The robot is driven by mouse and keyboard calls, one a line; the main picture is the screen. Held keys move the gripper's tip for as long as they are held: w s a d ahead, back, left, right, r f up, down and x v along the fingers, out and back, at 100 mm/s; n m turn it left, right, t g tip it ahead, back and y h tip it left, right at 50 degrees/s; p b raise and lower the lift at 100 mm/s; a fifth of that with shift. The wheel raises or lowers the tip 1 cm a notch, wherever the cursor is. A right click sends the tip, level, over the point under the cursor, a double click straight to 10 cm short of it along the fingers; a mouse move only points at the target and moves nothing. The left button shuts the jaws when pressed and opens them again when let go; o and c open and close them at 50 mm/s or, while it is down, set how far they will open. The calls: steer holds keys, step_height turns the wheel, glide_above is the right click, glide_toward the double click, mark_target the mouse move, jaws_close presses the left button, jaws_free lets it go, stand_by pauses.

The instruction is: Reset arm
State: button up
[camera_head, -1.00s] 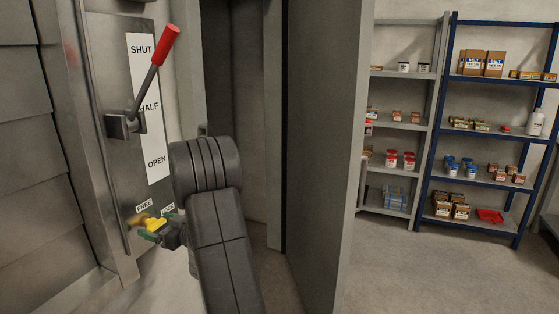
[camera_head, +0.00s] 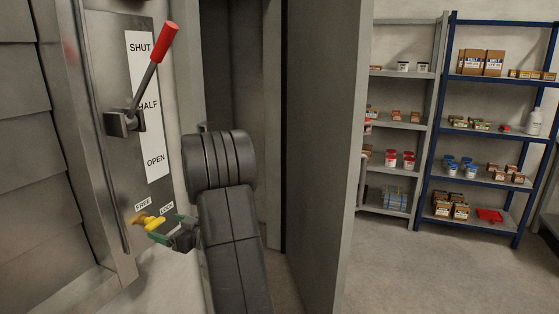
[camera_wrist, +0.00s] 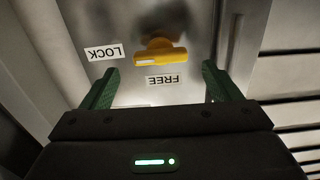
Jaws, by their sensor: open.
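My gripper (camera_head: 168,229) is in front of the lower part of the metal panel, its green fingers apart with nothing between them. It also shows in the wrist view (camera_wrist: 160,88), the fingers wide open. A yellow latch handle (camera_head: 146,220) sits on the panel just beyond the fingertips, between the FREE and LOCK labels. In the wrist view the yellow handle (camera_wrist: 160,57) lies sideways, clear of both fingers, above the upside-down FREE label (camera_wrist: 166,80). The red-tipped lever (camera_head: 157,65) points up and right towards SHUT on the SHUT/HALF/OPEN plate (camera_head: 155,135).
A grey door or partition edge (camera_head: 323,140) stands close to the right of my arm. Beyond it are a grey shelf (camera_head: 408,130) and a blue shelf (camera_head: 480,133) with boxes and jars. Open floor (camera_head: 420,265) lies in front of the shelves.

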mark_target(157, 225)
steer(key=v, duration=0.8)
steer(key=p+x, duration=0.1)
steer(key=x, duration=1.2)
steer(key=shift+a, duration=0.15)
steer(key=shift+w+a, duration=0.15)
steer(key=shift+a, duration=0.1)
steer(key=shift+d+n, duration=0.15)
steer(key=shift+n, duration=1.95)
steer(key=n+p, duration=0.1)
steer(key=n, duration=0.1)
steer(key=n+p, duration=0.1)
steer(key=n, duration=0.1)
steer(key=shift+s, duration=0.2)
steer(key=shift+d+n, duration=0.15)
steer(key=shift+n, duration=0.25)
steer(key=b+v, duration=0.2)
steer(key=v, duration=1)
steer(key=shift+s+d, duration=0.2)
steer(key=shift+d, duration=0.2)
